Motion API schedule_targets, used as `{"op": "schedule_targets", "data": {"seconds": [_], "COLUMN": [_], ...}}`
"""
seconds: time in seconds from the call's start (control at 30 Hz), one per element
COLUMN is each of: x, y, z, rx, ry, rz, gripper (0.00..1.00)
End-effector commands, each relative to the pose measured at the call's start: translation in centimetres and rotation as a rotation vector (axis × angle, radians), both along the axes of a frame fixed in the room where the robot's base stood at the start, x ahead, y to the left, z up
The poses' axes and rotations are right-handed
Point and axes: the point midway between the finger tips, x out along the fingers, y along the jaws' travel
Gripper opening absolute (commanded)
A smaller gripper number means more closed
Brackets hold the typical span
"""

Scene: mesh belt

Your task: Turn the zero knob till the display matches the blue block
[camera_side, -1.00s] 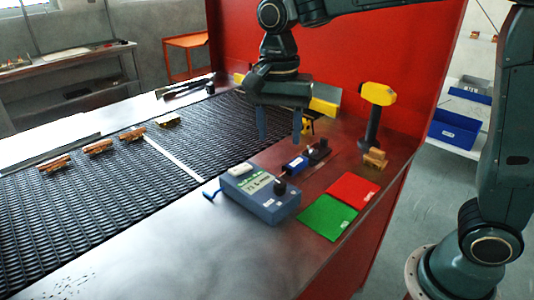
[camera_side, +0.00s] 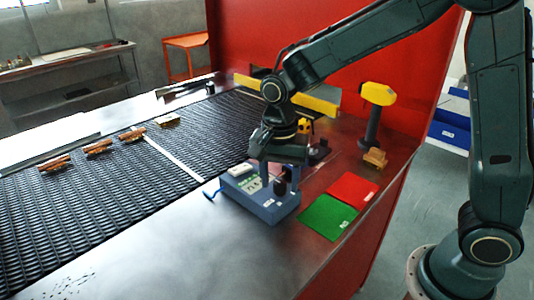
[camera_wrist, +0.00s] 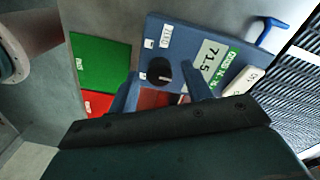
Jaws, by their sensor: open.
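The blue-grey instrument box (camera_side: 262,205) sits on the metal table beside the belt. Its black knob (camera_wrist: 158,72) has a pale pointer mark. The display (camera_wrist: 208,62) reads what looks like 71.5. My gripper (camera_side: 279,186) is open over the box, pointing down, with one finger on each side of the knob; in the wrist view a gap shows between the knob and the right finger. I cannot tell whether either finger touches it. The blue block is hidden behind my gripper in the side view and does not show clearly in the wrist view.
Green (camera_side: 327,217) and red (camera_side: 352,190) mats lie right of the box. A yellow-headed tool (camera_side: 377,95) stands behind, near a brown block (camera_side: 375,158). A black fixture (camera_side: 319,150) stands behind my gripper. The mesh belt (camera_side: 110,200) carries several small parts at left.

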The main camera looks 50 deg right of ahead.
Motion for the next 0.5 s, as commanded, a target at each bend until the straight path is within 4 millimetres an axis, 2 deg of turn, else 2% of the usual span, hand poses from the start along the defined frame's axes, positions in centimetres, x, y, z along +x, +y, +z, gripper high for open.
{"op": "schedule_targets", "data": {"seconds": [0.3, 0.5], "x": [0.00, 0.00], "y": [0.00, 0.00], "z": [-0.15, -0.14], "rx": [0.000, 0.000], "ry": [0.000, 0.000], "rz": [0.000, 0.000], "gripper": [0.48, 0.08]}}
